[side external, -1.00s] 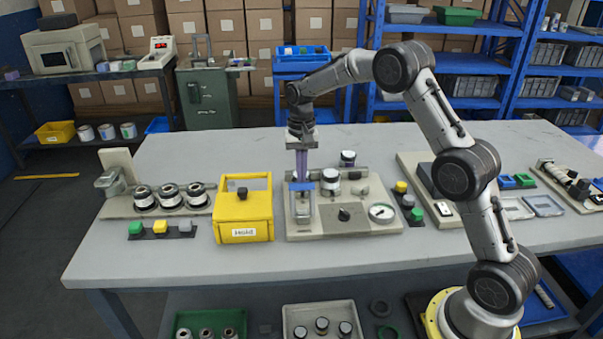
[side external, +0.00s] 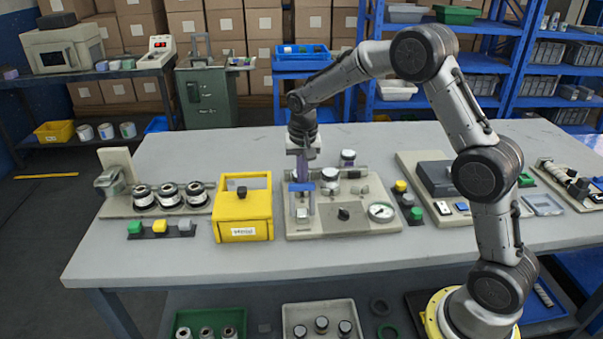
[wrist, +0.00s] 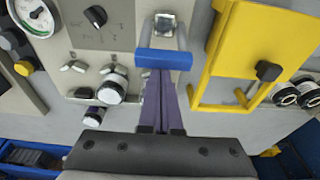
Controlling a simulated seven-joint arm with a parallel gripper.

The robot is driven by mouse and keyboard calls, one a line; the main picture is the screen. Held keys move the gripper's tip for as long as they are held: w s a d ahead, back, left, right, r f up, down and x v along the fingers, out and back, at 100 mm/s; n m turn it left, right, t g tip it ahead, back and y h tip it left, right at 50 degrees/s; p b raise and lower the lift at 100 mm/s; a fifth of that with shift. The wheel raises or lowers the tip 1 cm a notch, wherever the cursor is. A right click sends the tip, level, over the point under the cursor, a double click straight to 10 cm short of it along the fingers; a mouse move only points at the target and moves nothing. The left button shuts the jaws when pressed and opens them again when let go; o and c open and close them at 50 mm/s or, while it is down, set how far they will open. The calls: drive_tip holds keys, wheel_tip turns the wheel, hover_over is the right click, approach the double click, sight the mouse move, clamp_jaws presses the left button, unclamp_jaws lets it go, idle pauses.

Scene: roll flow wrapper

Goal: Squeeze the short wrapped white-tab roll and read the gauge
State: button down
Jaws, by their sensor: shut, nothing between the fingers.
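The gauge panel (side external: 350,228) stands mid-table with a round white gauge (side external: 382,211), also partly in the wrist view (wrist: 38,15); its reading is too small to tell. A metal press with a blue handle bar (side external: 301,187) is at the panel's left. My gripper (side external: 302,180) is shut and empty, pointing down, its purple fingertips at the blue bar (wrist: 164,60) in the wrist view. Contact cannot be told. A white-topped roll (side external: 329,177) stands right of the press, another (side external: 348,157) behind it. Which roll is the short wrapped white-tab one cannot be told.
A yellow guarded box (side external: 243,216) stands close left of the panel. Further left, several rolls (side external: 168,196) sit on a rack. Coloured buttons (side external: 408,200) and a grey device (side external: 446,178) are to the right. The front strip of the table is clear.

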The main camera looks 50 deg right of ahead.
drive_tip(key=shift+s+a+r+t+h, duration=0.1)
drive_tip(key=shift+s+a+t+h, duration=0.2)
drive_tip(key=shift+s+a, duration=0.1)
drive_tip(key=s+a+f, duration=0.1)
drive_tip(key=s+a, duration=0.4)
drive_tip(key=shift+s, duration=0.2)
drive_tip(key=shift+f, duration=0.1)
idle(0.4)
drive_tip(key=w+d+r, duration=0.3)
drive_tip(key=s+a+r, duration=0.4)
drive_tip(key=a+r, duration=0.1)
drive_tip(key=r, duration=0.1)
drive_tip(key=shift+s+r, duration=0.3)
drive_tip(key=shift+r, duration=0.1)
